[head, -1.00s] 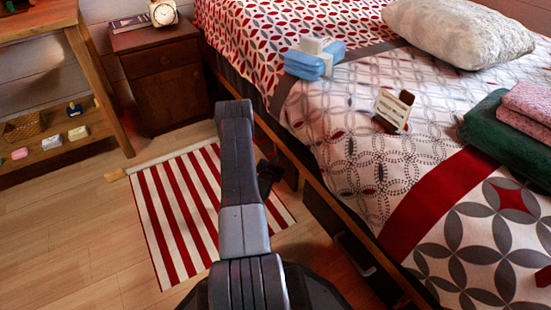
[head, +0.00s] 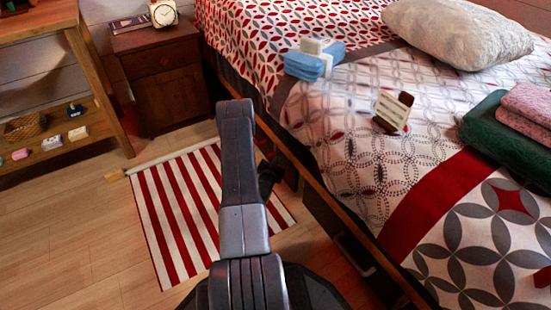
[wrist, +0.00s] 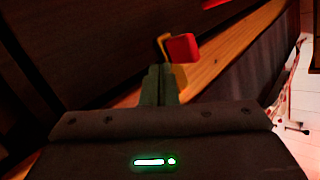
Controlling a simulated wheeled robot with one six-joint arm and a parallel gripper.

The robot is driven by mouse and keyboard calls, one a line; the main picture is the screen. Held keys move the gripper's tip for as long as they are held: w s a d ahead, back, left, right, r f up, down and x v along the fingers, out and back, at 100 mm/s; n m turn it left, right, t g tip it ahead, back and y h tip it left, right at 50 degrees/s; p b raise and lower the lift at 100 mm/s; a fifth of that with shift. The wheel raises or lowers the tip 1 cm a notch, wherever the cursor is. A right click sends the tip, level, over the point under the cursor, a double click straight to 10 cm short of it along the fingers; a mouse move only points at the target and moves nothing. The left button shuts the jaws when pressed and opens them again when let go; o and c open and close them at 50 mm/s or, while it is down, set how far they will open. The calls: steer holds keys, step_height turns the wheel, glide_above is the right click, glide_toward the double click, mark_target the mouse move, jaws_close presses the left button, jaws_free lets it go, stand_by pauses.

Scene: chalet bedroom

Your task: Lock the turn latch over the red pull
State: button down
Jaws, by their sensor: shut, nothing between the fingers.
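In the wrist view, my gripper (wrist: 160,82) is shut and empty, with its fingertips close below a red block (wrist: 182,47) that looks like the red pull. A thin yellow piece (wrist: 162,44) stands at the left edge of the red block, just beyond the fingertips; it may be the turn latch. I cannot tell whether the fingers touch either one, or how the yellow piece is turned. In the head view, my gripper (head: 269,178) is a dark shape beside the bed, partly behind my arm.
The bed (head: 345,225) with its wooden side rail runs along the right. A red-and-white striped rug (head: 175,215) lies on the floor beside it. A nightstand (head: 165,85) and a wooden shelf (head: 85,90) stand at the back left. Floor at the lower left is clear.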

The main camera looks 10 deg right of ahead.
steer(key=shift+s+d+r, duration=0.15)
steer(key=shift+s+r, duration=0.1)
steer(key=shift+s, duration=0.2)
steer(key=shift+s+d+r, duration=0.15)
steer(key=shift+s+r, duration=0.05)
steer(key=shift+s, duration=0.25)
steer(key=shift+s+d+r+p, duration=0.25)
steer(key=shift+s+r+p, duration=0.15)
steer(key=shift+s, duration=0.3)
steer(key=shift+s+d+r+p, duration=0.25)
steer(key=shift+s+r+p, duration=0.1)
steer(key=shift+s, duration=0.35)
steer(key=shift+s+d+r+p, duration=0.25)
steer(key=shift+s+r+p, duration=0.15)
steer(key=shift+s, duration=0.3)
